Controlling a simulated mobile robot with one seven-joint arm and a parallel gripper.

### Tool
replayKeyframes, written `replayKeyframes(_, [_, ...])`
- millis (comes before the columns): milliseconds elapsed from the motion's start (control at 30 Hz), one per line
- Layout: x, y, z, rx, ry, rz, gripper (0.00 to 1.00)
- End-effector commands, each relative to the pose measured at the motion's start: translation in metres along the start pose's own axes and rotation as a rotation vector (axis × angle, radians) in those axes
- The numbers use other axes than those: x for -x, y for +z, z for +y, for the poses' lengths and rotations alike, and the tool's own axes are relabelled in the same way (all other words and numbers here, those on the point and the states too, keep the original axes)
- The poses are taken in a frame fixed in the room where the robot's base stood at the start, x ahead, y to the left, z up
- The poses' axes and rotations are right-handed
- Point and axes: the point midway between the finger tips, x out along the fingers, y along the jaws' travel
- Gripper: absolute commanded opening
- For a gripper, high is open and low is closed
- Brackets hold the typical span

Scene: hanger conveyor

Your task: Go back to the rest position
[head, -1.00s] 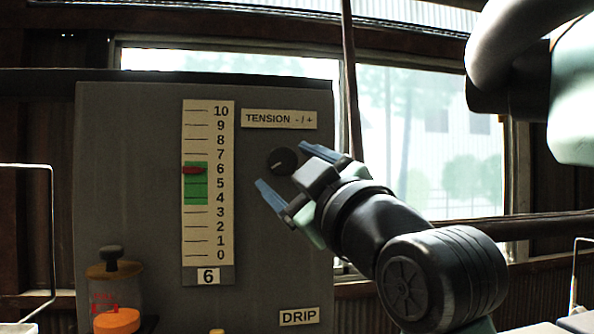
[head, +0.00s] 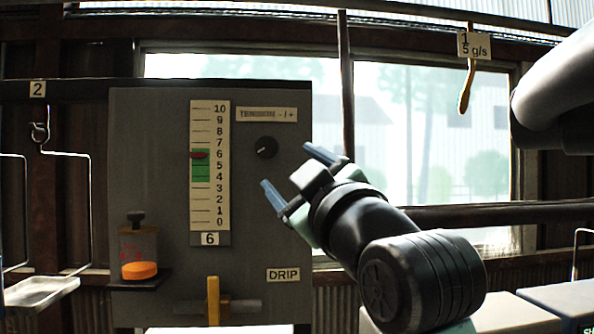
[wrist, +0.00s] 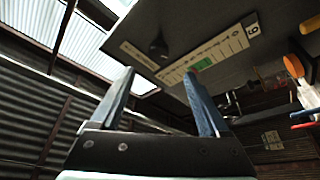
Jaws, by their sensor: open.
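My gripper (head: 292,177) is open and empty in the head view, with blue fingers spread apart. It is in front of the grey panel's right edge, below and right of the black tension knob (head: 266,147), and looks apart from it. In the wrist view, my gripper (wrist: 160,100) shows both fingers with nothing between them. The panel (head: 150,200) carries a 0–10 scale (head: 210,165). Its red pointer (head: 199,155) is near 6, at the top of the green band. A plate below reads 6.
A jar with orange contents (head: 138,255) stands on a shelf at the panel's left. A yellow upright handle (head: 213,300) is at the bottom, near the DRIP label (head: 283,274). A tray (head: 40,290) hangs at left under tag 2.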

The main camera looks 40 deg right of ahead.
Motion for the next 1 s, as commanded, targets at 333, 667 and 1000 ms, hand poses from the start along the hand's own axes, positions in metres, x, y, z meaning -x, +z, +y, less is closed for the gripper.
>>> replayKeyframes(333, [0.000, -0.001, -0.001, -0.002, 0.000, 0.002, 0.79])
replayKeyframes(667, [0.051, -0.091, -0.109, -0.382, 0.015, 0.277, 0.79])
replayKeyframes(1000, [0.161, -0.165, -0.165, -0.815, -0.013, 0.548, 0.79])
